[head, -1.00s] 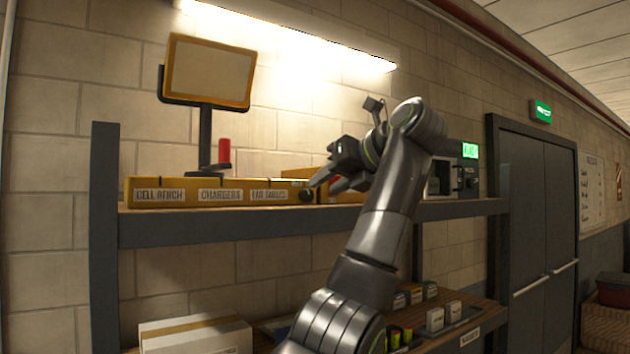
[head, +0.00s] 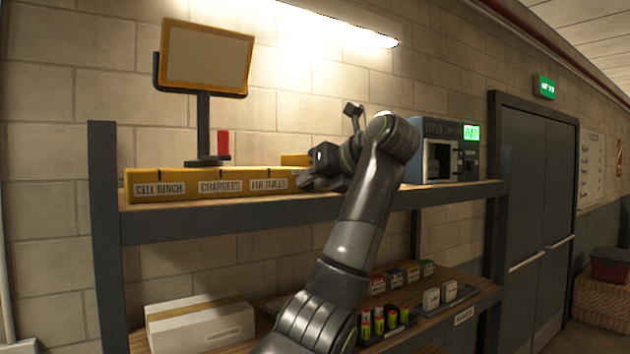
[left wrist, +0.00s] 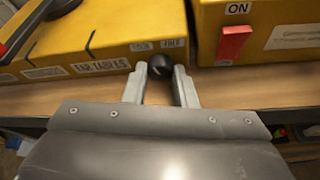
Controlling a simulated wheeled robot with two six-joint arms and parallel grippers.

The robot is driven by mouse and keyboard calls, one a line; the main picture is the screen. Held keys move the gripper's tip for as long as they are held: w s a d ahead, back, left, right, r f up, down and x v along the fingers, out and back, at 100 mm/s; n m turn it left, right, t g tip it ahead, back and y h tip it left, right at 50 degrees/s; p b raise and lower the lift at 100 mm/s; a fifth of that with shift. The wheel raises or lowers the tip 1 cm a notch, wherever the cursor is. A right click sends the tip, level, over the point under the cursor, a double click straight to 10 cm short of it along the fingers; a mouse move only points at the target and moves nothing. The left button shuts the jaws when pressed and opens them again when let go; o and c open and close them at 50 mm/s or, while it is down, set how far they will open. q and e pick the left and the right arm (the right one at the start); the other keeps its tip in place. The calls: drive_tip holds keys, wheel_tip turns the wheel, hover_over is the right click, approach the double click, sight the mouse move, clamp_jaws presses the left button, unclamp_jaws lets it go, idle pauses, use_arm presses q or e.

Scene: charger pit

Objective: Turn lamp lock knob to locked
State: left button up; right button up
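The lamp (head: 206,62) is a yellow-framed panel on a dark post on the upper shelf. A round black knob (left wrist: 162,66) sits on the front of a yellow box (left wrist: 100,45), near its right end. It carries a small pale mark, too small to read. My left gripper (left wrist: 161,70) has its two grey fingers on either side of the knob at the fingertips; I cannot tell whether they touch it. My right gripper is in neither view.
A red lever (left wrist: 233,43) with an ON label stands on the box just right of the fingers. The wooden shelf edge (left wrist: 70,99) runs below. A grey instrument (head: 440,150) with a green display stands further right. The lower shelf holds a carton (head: 200,325) and small parts.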

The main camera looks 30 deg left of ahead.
use_arm(q)
drive_tip(key=c, duration=0.3)
drive_tip(key=shift+s+f+n+t+b, duration=0.2)
drive_tip(key=shift+n+t+b, duration=0.5)
drive_tip(key=shift+n+b, duration=0.35)
drive_tip(key=shift+a+r+n+t+h+b, duration=0.15)
drive_tip(key=shift+n+t+h+b, duration=0.25)
drive_tip(key=shift+n+b, duration=0.3)
drive_tip(key=o, duration=0.7)
drive_tip(key=shift+w, duration=0.1)
